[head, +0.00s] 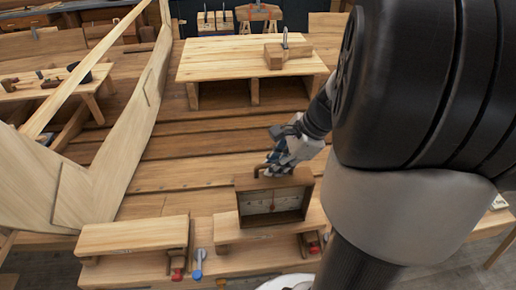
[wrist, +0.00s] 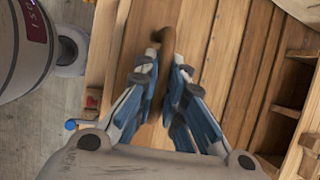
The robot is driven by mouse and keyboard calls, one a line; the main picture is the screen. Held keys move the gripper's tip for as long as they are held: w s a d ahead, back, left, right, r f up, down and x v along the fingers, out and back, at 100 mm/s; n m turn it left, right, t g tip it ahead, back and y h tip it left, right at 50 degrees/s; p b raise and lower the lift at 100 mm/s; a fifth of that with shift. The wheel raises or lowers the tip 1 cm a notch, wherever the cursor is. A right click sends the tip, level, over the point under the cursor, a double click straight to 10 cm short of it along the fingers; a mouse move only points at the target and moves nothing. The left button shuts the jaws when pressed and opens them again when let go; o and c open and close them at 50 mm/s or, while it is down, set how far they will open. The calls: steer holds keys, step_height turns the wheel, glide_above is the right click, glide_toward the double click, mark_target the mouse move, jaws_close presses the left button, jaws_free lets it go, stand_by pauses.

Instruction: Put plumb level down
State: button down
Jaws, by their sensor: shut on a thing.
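My gripper (head: 270,166) is shut on a dark brown, curved wooden piece, which I take to be the plumb level (head: 258,172). It also shows in the wrist view (wrist: 166,38), where its far end sticks out past the fingertips (wrist: 172,75). The fingers cover the rest of it, so its full shape does not show. In the head view the gripper is just above and behind a brown open-fronted box (head: 245,205) on the right low bench (head: 228,234). I cannot tell whether the held piece touches the box.
A second low bench (head: 133,236) stands to the left. Blue (head: 198,262) and red (head: 178,274) clamp handles show near it. A wooden table (head: 225,65) behind carries a wooden block tool (head: 289,54). Planking between is clear. A slanted hull timber (head: 140,125) rises at left.

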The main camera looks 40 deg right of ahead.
steer(key=c, duration=1.7)
jaws_free()
steer(key=shift+f, duration=0.1)
steer(key=shift+r, duration=0.25)
steer(key=p+v, duration=0.2)
steer(key=v, duration=1)
steer(key=shift+r, duration=0.2)
steer(key=shift+d, duration=0.1)
steer(key=s+a+f+n+h+b, duration=0.1)
steer(key=a+f+n+b, duration=0.5)
steer(key=a+f+n, duration=0.1)
steer(key=s+a+f+n+h+b, duration=0.1)
steer(key=s+a+f+n+b, duration=0.1)
steer(key=a+f+n+b, duration=0.4)
steer(key=s+a+f+n+h+b, duration=0.1)
steer(key=s+a+f+n+b, duration=0.1)
steer(key=a+f+n+b, duration=0.5)
steer(key=shift+a+f+n, duration=0.5)
steer(key=shift+a+n, duration=0.4)
steer(key=shift+n, duration=0.05)
steer(key=shift+a+f+n, duration=0.45)
steer(key=shift+a+n, duration=0.4)
steer(key=shift+n, duration=0.1)
